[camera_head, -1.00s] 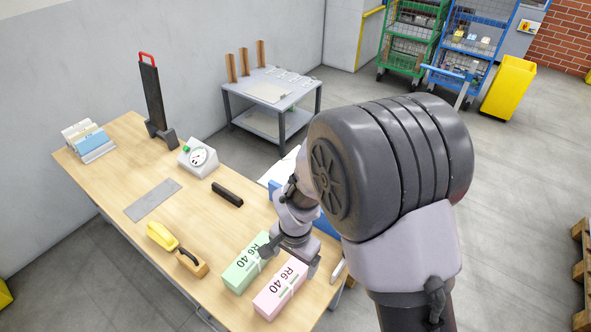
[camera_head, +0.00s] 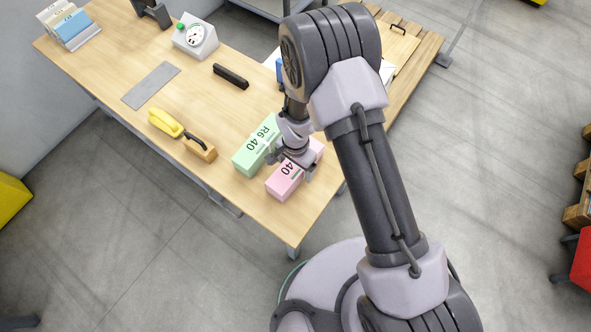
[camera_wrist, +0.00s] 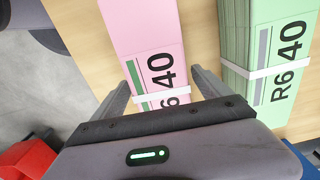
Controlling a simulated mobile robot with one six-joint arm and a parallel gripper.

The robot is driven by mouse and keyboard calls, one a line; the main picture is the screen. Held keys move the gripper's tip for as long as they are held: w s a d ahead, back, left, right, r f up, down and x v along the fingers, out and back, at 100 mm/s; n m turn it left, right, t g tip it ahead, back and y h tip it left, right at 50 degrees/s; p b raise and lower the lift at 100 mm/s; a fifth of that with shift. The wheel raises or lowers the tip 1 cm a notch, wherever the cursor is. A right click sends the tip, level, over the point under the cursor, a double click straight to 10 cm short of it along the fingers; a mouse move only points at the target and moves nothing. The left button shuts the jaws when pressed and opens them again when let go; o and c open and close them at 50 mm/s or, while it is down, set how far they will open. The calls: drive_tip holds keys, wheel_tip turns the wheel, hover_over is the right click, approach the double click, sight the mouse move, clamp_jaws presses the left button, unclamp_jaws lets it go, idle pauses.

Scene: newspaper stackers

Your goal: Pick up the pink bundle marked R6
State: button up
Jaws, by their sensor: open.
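The pink bundle (camera_head: 284,183) lies on the wooden table near its front right corner, with a white band around it. In the wrist view the pink bundle (camera_wrist: 140,30) shows a green stripe and black print ending in "6 40"; the rest is hidden by my gripper. My gripper (camera_wrist: 163,88) is open, with one finger on each side of the pink bundle. The right finger is in the gap beside the green bundle (camera_wrist: 240,35). I cannot tell whether the fingers touch the pink bundle. The green bundle, marked R6 40, also shows in the head view (camera_head: 250,152).
On the wooden table (camera_head: 115,60) are a yellow tape dispenser (camera_head: 165,123), a wooden block with a dark handle (camera_head: 200,149), a black bar (camera_head: 231,76), a grey plate (camera_head: 151,85) and a dial scale (camera_head: 195,37). The green bundle stands close beside the pink one.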

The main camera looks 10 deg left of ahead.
drive_tip(key=shift+f, duration=0.85)
drive_tip(key=shift+r, duration=0.2)
drive_tip(key=shift+a, duration=0.1)
clamp_jaws()
